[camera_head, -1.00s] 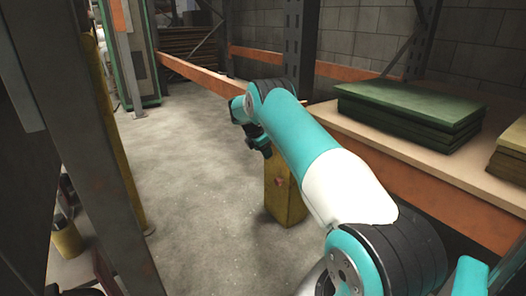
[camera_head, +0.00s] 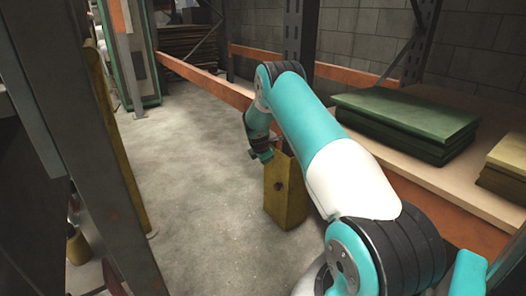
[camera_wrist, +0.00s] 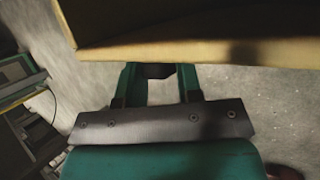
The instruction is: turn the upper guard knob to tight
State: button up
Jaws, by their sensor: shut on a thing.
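The yellow guard post (camera_head: 287,200) stands on the floor beside the rack beam, and one dark knob (camera_head: 279,187) shows on its face. My gripper (camera_head: 262,153) is at the top of the post, on its left side. In the wrist view, the post's yellow edge (camera_wrist: 200,48) crosses the top of the picture. My two green fingers (camera_wrist: 157,76) reach up to it, shut on a dark piece (camera_wrist: 155,71) between them, which I take for the upper knob. Most of that knob is hidden, and its turn angle cannot be read.
A rack shelf (camera_head: 410,175) with stacked green boards (camera_head: 405,120) runs along the right. A grey upright (camera_head: 95,170) and a yellow post (camera_head: 118,150) stand close on the left. Open concrete floor (camera_head: 200,190) lies between them.

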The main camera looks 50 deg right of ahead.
jog(key=t, duration=0.1)
jog(key=t+h, duration=0.1)
jog(key=m+t+p, duration=0.1)
jog(key=t, duration=0.1)
jog(key=shift+s+a+f, duration=0.1)
jog(key=shift+s+f, duration=0.15)
jog(key=shift+s, duration=0.05)
jog(key=shift+t, duration=0.3)
jog(key=o, duration=0.9)
jog(key=shift+h, duration=0.3)
jog(key=shift+o, duration=0.2)
jog(key=shift+r, duration=0.1)
jog(key=p+v, duration=0.7)
jog(key=v, duration=1)
jog(key=shift+a, duration=0.1)
